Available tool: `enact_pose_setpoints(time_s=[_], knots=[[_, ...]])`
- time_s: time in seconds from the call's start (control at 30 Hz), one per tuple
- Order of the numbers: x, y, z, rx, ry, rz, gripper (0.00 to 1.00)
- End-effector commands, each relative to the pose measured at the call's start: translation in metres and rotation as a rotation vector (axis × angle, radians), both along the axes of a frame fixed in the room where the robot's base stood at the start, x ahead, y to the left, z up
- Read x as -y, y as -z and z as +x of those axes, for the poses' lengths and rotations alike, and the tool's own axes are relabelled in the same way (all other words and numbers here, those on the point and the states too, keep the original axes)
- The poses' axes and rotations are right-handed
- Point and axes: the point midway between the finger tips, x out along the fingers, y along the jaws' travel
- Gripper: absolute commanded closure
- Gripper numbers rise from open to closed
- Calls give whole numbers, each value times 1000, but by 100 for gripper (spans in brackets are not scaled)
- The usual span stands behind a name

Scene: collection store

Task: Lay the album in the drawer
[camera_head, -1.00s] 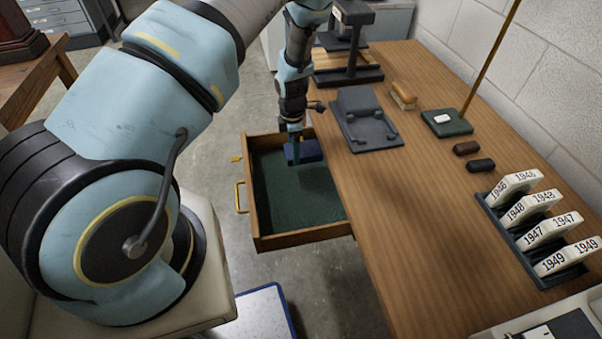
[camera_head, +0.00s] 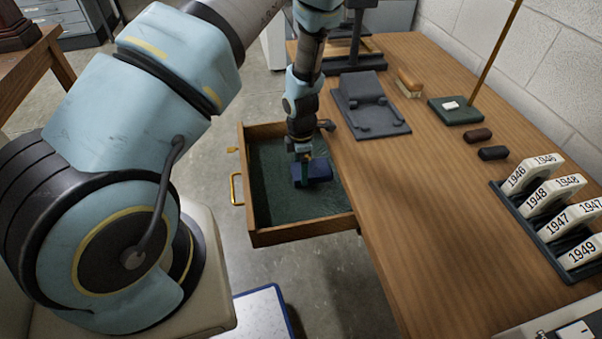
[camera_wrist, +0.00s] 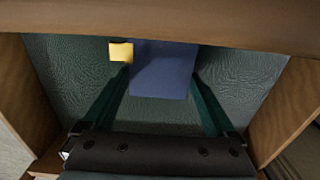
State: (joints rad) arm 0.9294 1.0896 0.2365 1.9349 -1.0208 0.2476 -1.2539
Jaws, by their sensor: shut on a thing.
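My gripper (camera_head: 301,172) reaches down inside the open drawer (camera_head: 290,236), which has a dark green lining. It is shut on a small dark blue album (camera_head: 319,171). In the wrist view the blue album (camera_wrist: 163,70) lies between the two green fingers (camera_wrist: 162,85), over the lining. A yellow patch (camera_wrist: 121,52) shows at its left side. The album is low in the drawer; I cannot tell whether it touches the bottom. Part of it is hidden by the fingers in the head view.
The wooden desk (camera_head: 400,215) stands right of the drawer. On it are a dark grey stand (camera_head: 370,105), a brush (camera_head: 410,85), a green-based rod (camera_head: 456,110) and a rack of year-marked blocks (camera_head: 545,225). The drawer's wooden walls surround my gripper closely.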

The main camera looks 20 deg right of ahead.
Motion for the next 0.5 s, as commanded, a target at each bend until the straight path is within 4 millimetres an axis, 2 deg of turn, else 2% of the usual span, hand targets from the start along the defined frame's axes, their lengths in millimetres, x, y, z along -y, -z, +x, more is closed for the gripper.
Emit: enact_pose_setpoints(time_s=[0.03, 0.37, 0.4, 0.5], knots=[[0, 6, 0, 1, 0, -1, 78], [0, 6, 0, 1, -1, -1, 78], [0, 6, 0, 0, -1, -1, 6], [0, 5, 0, 0, -1, -1, 0]])
